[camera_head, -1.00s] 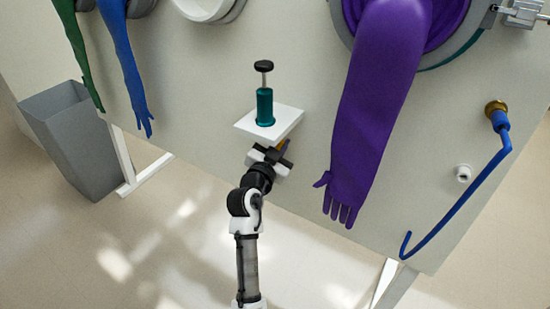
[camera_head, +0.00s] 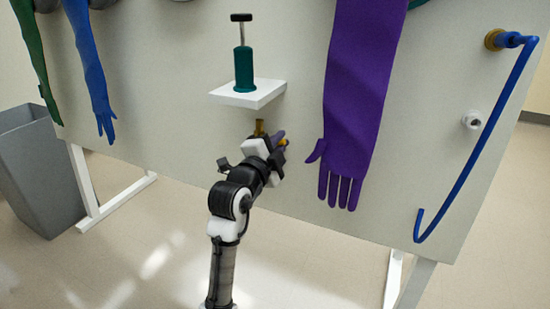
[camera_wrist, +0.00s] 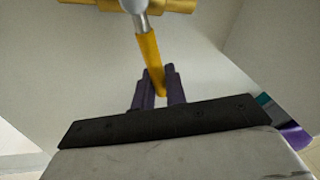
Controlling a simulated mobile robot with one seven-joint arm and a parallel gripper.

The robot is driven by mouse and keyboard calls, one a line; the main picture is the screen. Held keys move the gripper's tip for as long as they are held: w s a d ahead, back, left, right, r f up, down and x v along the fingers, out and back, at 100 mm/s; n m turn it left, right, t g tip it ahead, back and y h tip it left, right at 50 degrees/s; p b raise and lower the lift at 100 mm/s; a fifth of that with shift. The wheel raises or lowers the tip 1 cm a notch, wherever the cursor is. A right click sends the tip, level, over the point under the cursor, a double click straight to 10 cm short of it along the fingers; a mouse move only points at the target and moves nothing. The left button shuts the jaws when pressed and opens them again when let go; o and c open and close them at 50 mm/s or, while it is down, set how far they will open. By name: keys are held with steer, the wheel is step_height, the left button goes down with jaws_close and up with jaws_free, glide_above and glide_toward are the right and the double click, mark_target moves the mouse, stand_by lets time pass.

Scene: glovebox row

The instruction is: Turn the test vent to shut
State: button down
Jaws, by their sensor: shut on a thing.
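The test vent shows in the wrist view as a yellow lever (camera_wrist: 150,62) on a grey stem, with a brass-coloured pipe (camera_wrist: 180,5) at the top edge. In the head view its brass part (camera_head: 260,127) shows just below the white shelf, and the rest is largely hidden by my gripper. My gripper (camera_head: 281,139) is shut on the lever; in the wrist view its two purple fingers (camera_wrist: 160,88) stand on either side of the lever's lower end. The lever slants slightly in the wrist view.
A white shelf (camera_head: 270,97) with a teal pump-like cylinder (camera_head: 243,70) juts out just above. A purple glove (camera_head: 350,110) hangs close to the right. A blue hose (camera_head: 485,140) hangs farther right, and a grey bin (camera_head: 40,175) stands at left.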

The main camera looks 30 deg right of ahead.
steer(key=shift+s+f+m+g+b, duration=0.15)
steer(key=shift+f+m+b, duration=0.3)
steer(key=shift+m+b, duration=0.45)
steer(key=shift+s+f+m+g+b, duration=0.1)
steer(key=shift+f+m+g+b, duration=0.15)
steer(key=shift+f+m+b, duration=0.65)
steer(key=shift+s+f+m+g+b, duration=0.15)
steer(key=shift+m+b, duration=0.45)
steer(key=shift+b, duration=0.65)
steer(key=shift+w+r, duration=0.1)
steer(key=c, duration=1.5)
jaws_free()
steer(key=shift+a, duration=0.1)
